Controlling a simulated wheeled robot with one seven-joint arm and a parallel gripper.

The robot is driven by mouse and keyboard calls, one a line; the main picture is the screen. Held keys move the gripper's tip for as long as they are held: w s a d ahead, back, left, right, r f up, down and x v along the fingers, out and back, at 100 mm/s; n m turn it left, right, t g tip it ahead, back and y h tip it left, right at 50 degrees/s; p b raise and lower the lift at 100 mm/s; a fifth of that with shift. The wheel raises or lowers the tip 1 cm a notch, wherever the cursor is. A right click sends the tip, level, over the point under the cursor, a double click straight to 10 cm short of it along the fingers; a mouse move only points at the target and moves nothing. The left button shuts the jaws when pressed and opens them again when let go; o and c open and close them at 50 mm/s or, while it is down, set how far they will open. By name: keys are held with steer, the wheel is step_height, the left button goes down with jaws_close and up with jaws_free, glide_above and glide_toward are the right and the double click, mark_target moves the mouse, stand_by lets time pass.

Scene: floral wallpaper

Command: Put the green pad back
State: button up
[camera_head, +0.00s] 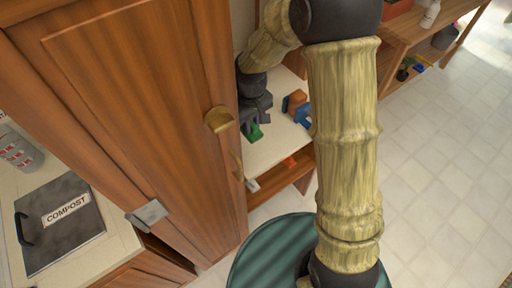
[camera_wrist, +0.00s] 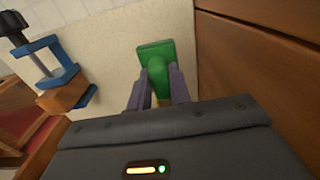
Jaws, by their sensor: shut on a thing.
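The green pad (camera_wrist: 156,50) is between the two grey fingers of my gripper (camera_wrist: 159,74) in the wrist view. Its flat green end sticks out past the fingertips, over a pale surface. In the head view the green pad (camera_head: 254,132) shows as a small patch just below my gripper (camera_head: 250,119), above the pale top of a low shelf unit (camera_head: 270,152). My gripper is shut on the pad. The fingers hide part of the pad, and I cannot tell whether it touches the surface.
A blue clamp with an orange-brown block (camera_wrist: 66,97) is to the left in the wrist view; the clamp also shows in the head view (camera_head: 303,114). A tall wooden cabinet (camera_head: 140,90) stands close on the left. A dark compost bin lid (camera_head: 60,222) lies on the counter.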

mark_target(252, 135)
step_height(252, 135, down, 6)
steer(key=shift+r+p, duration=0.1)
steer(key=shift+p, duration=0.2)
steer(key=shift+f, duration=1.9)
steer(key=o, duration=0.9)
steer(key=shift+f, duration=0.1)
step_height(252, 135, up, 12)
steer(key=shift+r+b, duration=0.15)
steer(key=shift+b, duration=0.4)
